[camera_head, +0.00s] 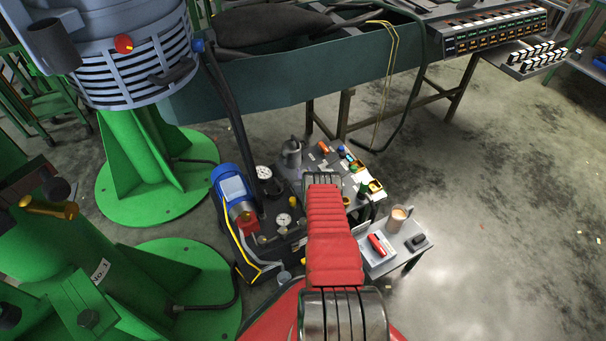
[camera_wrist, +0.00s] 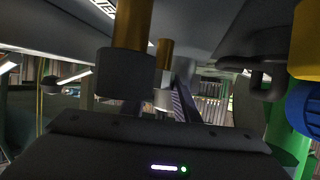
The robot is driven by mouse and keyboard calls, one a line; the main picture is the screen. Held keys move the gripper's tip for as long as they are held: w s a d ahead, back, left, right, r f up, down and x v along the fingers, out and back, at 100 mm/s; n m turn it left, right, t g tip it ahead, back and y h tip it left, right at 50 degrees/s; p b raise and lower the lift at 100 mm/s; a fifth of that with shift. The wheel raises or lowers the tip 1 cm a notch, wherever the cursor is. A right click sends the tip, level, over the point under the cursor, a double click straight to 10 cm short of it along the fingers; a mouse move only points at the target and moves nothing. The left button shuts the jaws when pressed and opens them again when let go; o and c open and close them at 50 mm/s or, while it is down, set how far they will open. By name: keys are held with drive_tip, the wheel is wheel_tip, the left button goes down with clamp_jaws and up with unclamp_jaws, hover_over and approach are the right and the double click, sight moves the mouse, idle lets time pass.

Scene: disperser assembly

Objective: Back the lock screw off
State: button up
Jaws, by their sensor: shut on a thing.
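My gripper (camera_wrist: 160,135) shows in the wrist view as a dark body with a small purple and green light, and its jaws are hard to make out. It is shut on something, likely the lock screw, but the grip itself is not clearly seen. Two brass cylinders with dark ends stand just beyond it, a near one (camera_wrist: 133,25) and a farther one (camera_wrist: 164,55); I cannot tell which is the lock screw. In the head view my red arm hides the gripper. A brass piece with a dark end (camera_head: 50,208) shows on the green stand at the left.
A grey slotted drum (camera_head: 135,60) stands at upper left. A pump unit with gauges (camera_head: 235,205) and a small table with a mug (camera_head: 398,217) lie beside my arm. Yellow and blue parts (camera_wrist: 308,105) are close at the wrist view's right. Floor at right is clear.

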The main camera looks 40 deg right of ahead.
drive_tip(key=shift+w+r+n+t+y, duration=0.4)
drive_tip(key=shift+n+t+y, duration=0.1)
drive_tip(key=shift+n, duration=0.1)
idle(0.5)
drive_tip(key=o, duration=0.8)
drive_tip(key=shift+c, duration=0.2)
drive_tip(key=shift+o, duration=1.4)
drive_tip(key=shift+s+f, duration=0.25)
drive_tip(key=shift+s+a, duration=0.1)
drive_tip(key=shift+s, duration=0.1)
drive_tip(key=shift+v, duration=1.7)
drive_tip(key=v, duration=1)
